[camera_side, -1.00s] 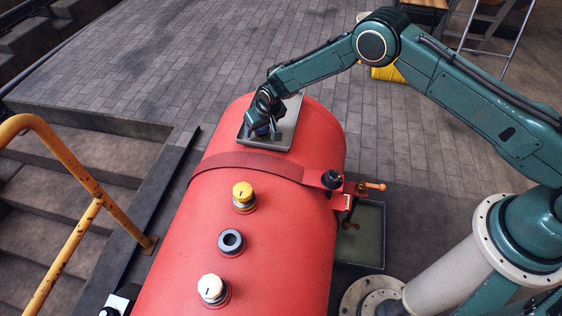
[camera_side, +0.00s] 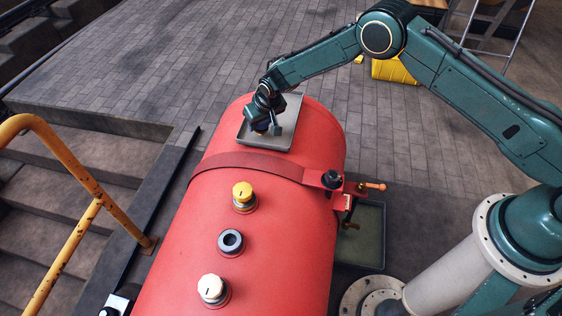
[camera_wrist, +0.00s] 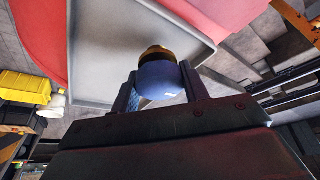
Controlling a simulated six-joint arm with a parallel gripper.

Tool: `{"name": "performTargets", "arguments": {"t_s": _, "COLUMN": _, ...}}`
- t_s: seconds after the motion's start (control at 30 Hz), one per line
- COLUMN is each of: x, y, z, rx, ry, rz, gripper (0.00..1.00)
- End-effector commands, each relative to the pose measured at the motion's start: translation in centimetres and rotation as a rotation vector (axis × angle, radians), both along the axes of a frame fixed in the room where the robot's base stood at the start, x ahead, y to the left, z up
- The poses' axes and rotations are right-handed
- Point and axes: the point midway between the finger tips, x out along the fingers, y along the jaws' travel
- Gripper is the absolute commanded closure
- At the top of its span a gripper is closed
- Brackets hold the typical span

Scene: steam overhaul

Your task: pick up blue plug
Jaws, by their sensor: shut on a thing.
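The blue plug (camera_wrist: 160,80) is between the two fingers of my gripper (camera_wrist: 158,88) in the wrist view. Its rounded blue head faces the camera and its brass end points away, toward the grey tray (camera_wrist: 100,60). In the side view my gripper (camera_side: 262,127) is over the grey tray (camera_side: 284,138) on top of the red boiler (camera_side: 270,235). A bit of brass shows under the fingers there, while the blue head is mostly hidden. The plug looks just above the tray floor, but the gap is hard to judge.
Along the boiler top stand a yellow plug (camera_side: 243,195), an empty dark socket (camera_side: 231,242) and a white plug (camera_side: 212,288). A strap with a black knob (camera_side: 331,179) and orange handle (camera_side: 374,186) crosses the boiler. A yellow handrail (camera_side: 60,150) stands left.

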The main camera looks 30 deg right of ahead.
Motion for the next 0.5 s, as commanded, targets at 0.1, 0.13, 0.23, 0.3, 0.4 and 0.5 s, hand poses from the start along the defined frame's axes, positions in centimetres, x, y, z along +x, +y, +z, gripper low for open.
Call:
{"name": "performTargets", "arguments": {"t_s": 0.1, "x": 0.1, "y": 0.0, "z": 1.9, "rx": 0.001, "ry": -0.003, "rz": 0.0, "gripper": 0.86}}
{"name": "performTargets", "arguments": {"t_s": 0.13, "x": 0.1, "y": 0.0, "z": 2.5, "rx": 0.001, "ry": -0.004, "rz": 0.0, "gripper": 0.86}}
{"name": "performTargets", "arguments": {"t_s": 0.23, "x": 0.1, "y": 0.0, "z": 4.3, "rx": 0.001, "ry": -0.003, "rz": 0.0, "gripper": 0.86}}
{"name": "performTargets", "arguments": {"t_s": 0.3, "x": 0.1, "y": 0.0, "z": 5.9, "rx": 0.001, "ry": -0.005, "rz": 0.0, "gripper": 0.86}}
{"name": "performTargets", "arguments": {"t_s": 0.4, "x": 0.1, "y": 0.0, "z": 8.1, "rx": 0.001, "ry": -0.005, "rz": 0.0, "gripper": 0.86}}
{"name": "performTargets", "arguments": {"t_s": 0.5, "x": 0.1, "y": 0.0, "z": 10.4, "rx": 0.001, "ry": -0.005, "rz": 0.0, "gripper": 0.86}}
